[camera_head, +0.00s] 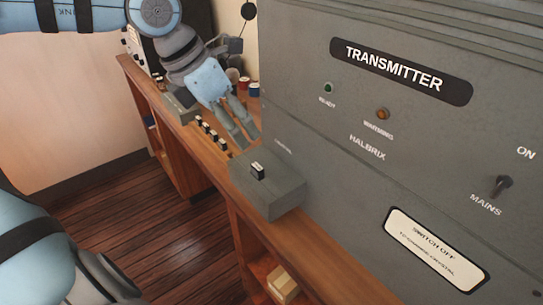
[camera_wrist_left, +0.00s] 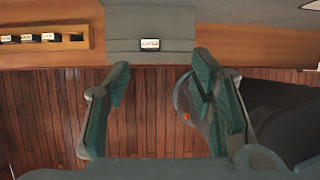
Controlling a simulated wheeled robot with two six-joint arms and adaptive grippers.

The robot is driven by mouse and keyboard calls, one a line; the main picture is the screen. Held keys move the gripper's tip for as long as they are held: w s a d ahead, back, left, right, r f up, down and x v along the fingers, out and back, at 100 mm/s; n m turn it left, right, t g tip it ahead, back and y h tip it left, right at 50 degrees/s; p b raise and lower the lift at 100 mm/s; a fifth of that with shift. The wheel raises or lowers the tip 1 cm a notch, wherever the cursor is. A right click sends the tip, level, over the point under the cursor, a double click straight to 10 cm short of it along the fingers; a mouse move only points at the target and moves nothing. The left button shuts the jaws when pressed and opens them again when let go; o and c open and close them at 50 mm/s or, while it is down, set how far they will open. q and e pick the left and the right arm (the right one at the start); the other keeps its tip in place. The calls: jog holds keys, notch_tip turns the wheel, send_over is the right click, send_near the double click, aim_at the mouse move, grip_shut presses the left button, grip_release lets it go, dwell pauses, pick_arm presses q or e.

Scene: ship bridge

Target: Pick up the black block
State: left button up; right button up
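A small black block (camera_head: 257,170) with a white label stands out of the top of a grey box (camera_head: 275,201) in front of the transmitter. In the left wrist view the black block (camera_wrist_left: 150,44) shows its label at top centre, on the grey box (camera_wrist_left: 151,22). I cannot tell how deep it sits in the box. My left gripper (camera_head: 242,135) is open and empty, its fingers pointing down just behind and left of the grey box. In the left wrist view the two fingers (camera_wrist_left: 162,70) are spread wide, with the block beyond their tips. My right gripper is not in view.
Several similar labelled black blocks (camera_head: 210,131) stand in a row left of the grey box. The large transmitter cabinet (camera_head: 400,130) rises close on the right. The wooden shelf (camera_head: 325,257) ends along its front edge; a cardboard-coloured box (camera_head: 282,283) sits below.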

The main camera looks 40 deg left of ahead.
pick_arm(q)
send_near(255, 168)
notch_tip(255, 168, down, 2)
jog(key=shift+y, duration=0.3)
jog(key=x, duration=0.7)
jog(key=shift+w+d+r, duration=0.15)
jog(key=shift+w+d, duration=0.2)
jog(key=shift+w, duration=0.05)
jog(key=shift+s+a, duration=0.1)
jog(key=c, duration=1)
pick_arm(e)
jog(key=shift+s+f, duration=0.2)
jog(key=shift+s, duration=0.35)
